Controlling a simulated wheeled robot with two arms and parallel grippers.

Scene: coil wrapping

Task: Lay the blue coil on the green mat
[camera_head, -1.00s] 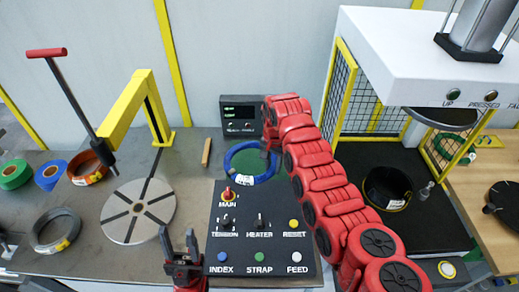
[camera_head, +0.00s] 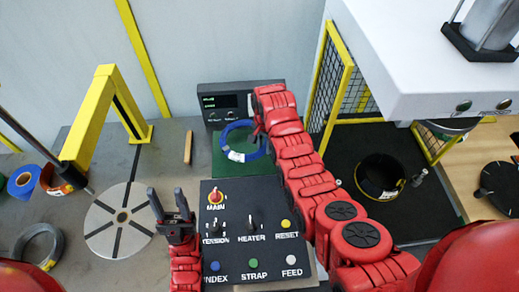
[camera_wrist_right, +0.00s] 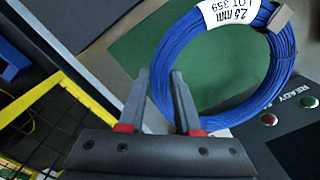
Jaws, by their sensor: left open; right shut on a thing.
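The blue coil (camera_head: 224,139), with a white label, is at the green mat (camera_head: 228,168) behind the control panel. In the right wrist view the coil (camera_wrist_right: 279,70) overlaps the green mat (camera_wrist_right: 130,55); I cannot tell whether it touches it. My right gripper (camera_head: 259,132) is shut on the coil's rim. In the right wrist view its two fingers (camera_wrist_right: 160,78) stand either side of the rim. My left gripper (camera_head: 167,200) is open and empty, left of the panel.
The control panel (camera_head: 245,222) stands in front of the mat and a display box (camera_head: 225,108) behind it. A slotted round plate (camera_head: 103,235) and yellow post (camera_head: 95,115) are at left. A caged press with a black ring (camera_head: 365,180) is at right.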

